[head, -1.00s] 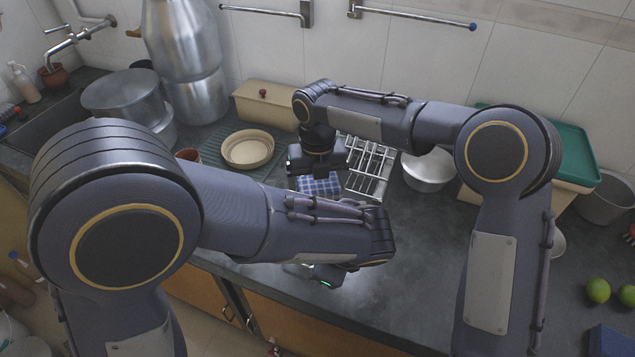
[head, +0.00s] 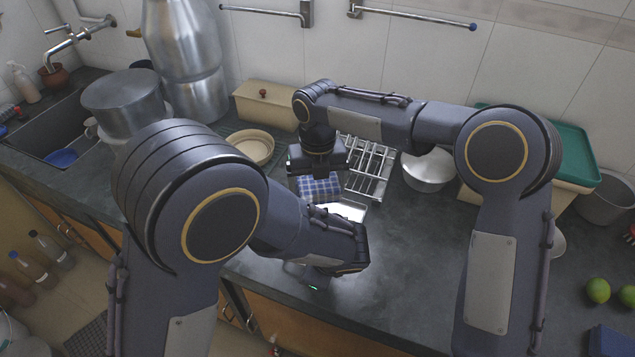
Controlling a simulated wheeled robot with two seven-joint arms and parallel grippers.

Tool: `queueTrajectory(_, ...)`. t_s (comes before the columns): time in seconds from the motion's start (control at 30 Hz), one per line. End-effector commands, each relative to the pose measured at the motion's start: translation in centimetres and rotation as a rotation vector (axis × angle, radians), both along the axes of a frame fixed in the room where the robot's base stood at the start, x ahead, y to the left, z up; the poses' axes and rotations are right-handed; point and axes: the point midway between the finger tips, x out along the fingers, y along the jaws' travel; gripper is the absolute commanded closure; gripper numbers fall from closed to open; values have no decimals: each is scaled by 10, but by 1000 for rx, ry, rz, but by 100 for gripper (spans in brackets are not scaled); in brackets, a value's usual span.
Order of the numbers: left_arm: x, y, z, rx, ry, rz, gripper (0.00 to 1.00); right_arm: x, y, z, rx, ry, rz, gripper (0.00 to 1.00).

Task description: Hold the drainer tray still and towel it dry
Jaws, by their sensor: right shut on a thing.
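My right gripper (head: 318,174) points down and is shut on a blue checked towel (head: 321,190). The towel lies against a bright, pale metal surface that looks like the drainer tray (head: 350,211). Most of the tray is hidden behind my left wrist and the towel. My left gripper (head: 312,280) is low in front of the tray, near the counter's front edge. Its fingers are too hidden to tell whether they are open or touch the tray.
A steel wire rack (head: 368,168) stands just behind the tray. A cream lidded box (head: 266,107) is at the wall. The counter's right middle is clear.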

Motion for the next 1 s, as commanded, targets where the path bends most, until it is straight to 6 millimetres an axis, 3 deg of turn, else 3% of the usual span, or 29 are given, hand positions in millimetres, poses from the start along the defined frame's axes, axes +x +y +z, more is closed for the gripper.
queueTrajectory(0.13,0,0,0,0,0,0,100,0,0,0,0,0,0,34)
queueTrajectory(0.57,0,0,0,0,0,0,100,1,1,-2,0,1,0,34)
queueTrajectory(0.8,0,0,0,0,0,0,100,11,29,-36,-2,4,2,34)
queueTrajectory(1.0,0,0,0,0,0,0,100,13,34,-50,-1,2,0,34)
